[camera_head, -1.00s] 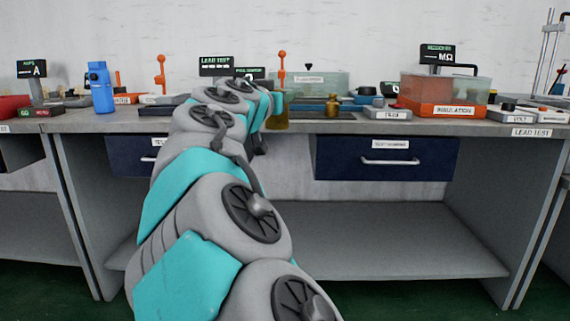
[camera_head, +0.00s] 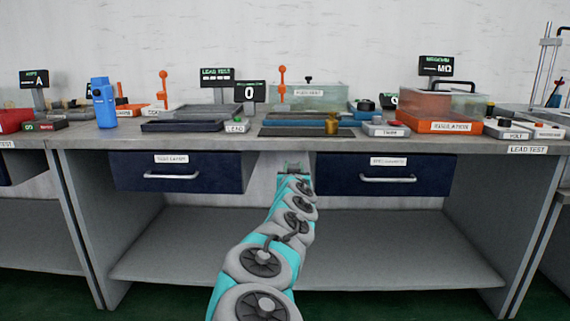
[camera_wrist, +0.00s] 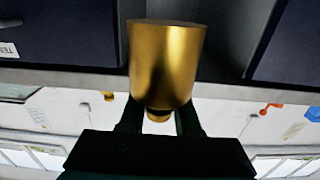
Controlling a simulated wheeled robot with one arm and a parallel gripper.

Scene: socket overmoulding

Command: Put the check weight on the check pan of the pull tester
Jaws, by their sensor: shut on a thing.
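A brass check weight (camera_wrist: 167,65) fills the middle of the wrist view, a cylinder with a small knob, seen upside down. My gripper (camera_wrist: 159,118) is shut on it, with a dark finger at each side of its knob end. In the head view my gripper (camera_head: 293,167) is at the bench front, in the gap between the two drawers; the held weight is hidden there. A second brass weight (camera_head: 332,124) stands on the bench. A display reading 0 (camera_head: 250,92) stands behind the trays. I cannot tell which surface is the check pan.
Dark trays (camera_head: 182,126) and a flat dark plate (camera_head: 290,132) lie on the bench, with a blue tray (camera_head: 300,121) behind the plate. A blue bottle (camera_head: 103,103) is at left, an orange insulation tester (camera_head: 450,126) at right. Drawers (camera_head: 180,172) flank my arm.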

